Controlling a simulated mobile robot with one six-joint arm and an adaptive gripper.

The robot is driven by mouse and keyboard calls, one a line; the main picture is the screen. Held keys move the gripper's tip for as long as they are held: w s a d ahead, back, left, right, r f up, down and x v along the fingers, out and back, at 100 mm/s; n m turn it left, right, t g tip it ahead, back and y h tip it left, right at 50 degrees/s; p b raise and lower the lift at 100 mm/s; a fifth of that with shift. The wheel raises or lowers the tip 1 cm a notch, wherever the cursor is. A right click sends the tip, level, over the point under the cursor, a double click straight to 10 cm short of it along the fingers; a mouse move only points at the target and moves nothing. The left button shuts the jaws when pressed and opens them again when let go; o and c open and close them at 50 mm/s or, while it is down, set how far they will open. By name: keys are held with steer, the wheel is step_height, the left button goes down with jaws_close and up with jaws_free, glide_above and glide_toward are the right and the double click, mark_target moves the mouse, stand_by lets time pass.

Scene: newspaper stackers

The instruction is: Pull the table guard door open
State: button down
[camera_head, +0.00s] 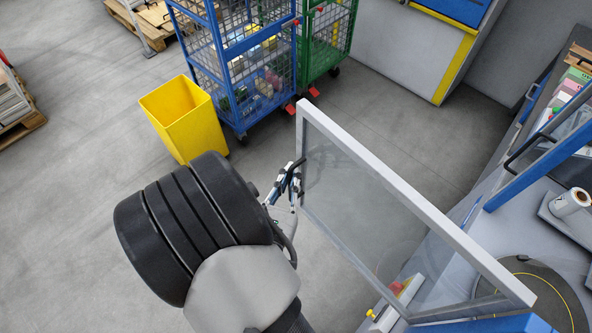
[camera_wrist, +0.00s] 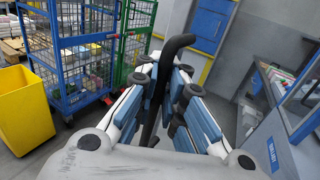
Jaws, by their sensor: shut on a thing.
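The table guard door (camera_head: 385,178) is a clear panel in a pale grey frame. In the head view it stands swung out at an angle over the floor, its near right end by the blue frame of the table (camera_head: 505,322). My gripper (camera_head: 292,180) is at the door's left upright. In the wrist view my gripper (camera_wrist: 165,88) is shut on the black door handle (camera_wrist: 178,45), whose curved top rises above the fingers. The lower part of the handle is partly hidden between the finger pads.
A yellow bin (camera_head: 185,122) stands left of the door, with a blue mesh cart (camera_head: 215,60) and a green mesh cart (camera_head: 330,38) behind. The table at right carries a white roll (camera_head: 571,202) and a dark round plate (camera_head: 545,285). Floor between bin and door is clear.

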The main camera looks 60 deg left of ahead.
steer(key=shift+w+d+f, duration=0.1)
steer(key=shift+d, duration=0.05)
steer(key=c, duration=2)
jaws_free()
steer(key=v, duration=1.2)
